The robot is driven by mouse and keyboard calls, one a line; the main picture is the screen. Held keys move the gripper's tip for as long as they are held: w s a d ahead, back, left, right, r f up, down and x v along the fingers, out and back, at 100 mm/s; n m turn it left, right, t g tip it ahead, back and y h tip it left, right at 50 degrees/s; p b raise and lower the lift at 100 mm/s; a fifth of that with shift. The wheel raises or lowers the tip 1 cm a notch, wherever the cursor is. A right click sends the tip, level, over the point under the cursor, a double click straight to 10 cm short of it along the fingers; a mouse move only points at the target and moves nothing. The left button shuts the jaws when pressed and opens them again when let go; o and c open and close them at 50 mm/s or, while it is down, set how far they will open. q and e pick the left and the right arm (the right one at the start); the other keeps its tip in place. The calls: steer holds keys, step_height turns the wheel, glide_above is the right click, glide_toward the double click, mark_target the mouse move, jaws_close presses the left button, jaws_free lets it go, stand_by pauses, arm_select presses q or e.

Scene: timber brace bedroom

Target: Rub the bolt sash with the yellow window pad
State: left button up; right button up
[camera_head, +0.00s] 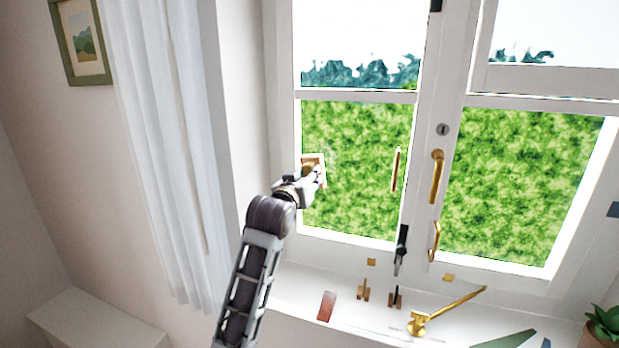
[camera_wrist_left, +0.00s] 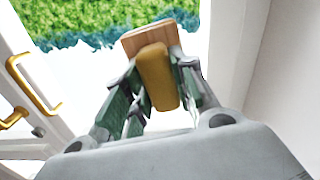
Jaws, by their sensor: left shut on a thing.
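The left window sash (camera_head: 357,97) has a white frame, a glass pane and a dark bolt (camera_head: 401,248) at its lower right; I take it as the bolt sash. My left gripper (camera_head: 313,178) is in front of the pane's left edge. It is shut on the yellow window pad (camera_wrist_left: 155,75), which has a wooden-looking slab (camera_wrist_left: 150,36) at its far end. In the head view the pad (camera_head: 311,160) shows small above the fingers, near the left frame. I cannot tell whether it touches the glass. My right gripper is out of view.
The right sash has brass handles (camera_head: 437,177). The sill below holds a brass stay (camera_head: 445,312), small brass and dark fittings (camera_head: 364,290), a reddish piece (camera_head: 326,306) and a potted plant (camera_head: 604,322). A white curtain (camera_head: 160,140) hangs left of the window.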

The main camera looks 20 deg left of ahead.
arm_select(q)
steer(key=s, duration=0.3)
stand_by(0.6)
stand_by(0.4)
step_height(320, 180, down, 9)
steer(key=w, duration=0.1)
steer(key=shift+f+b, duration=0.2)
steer(key=shift+b, duration=0.2)
steer(key=shift+w, duration=0.1)
stand_by(0.4)
steer(key=w+b, duration=0.1)
steer(key=w, duration=0.4)
steer(key=shift+w, duration=0.4)
steer(key=shift+w+d, duration=0.1)
steer(key=shift+w, duration=0.9)
stand_by(1.5)
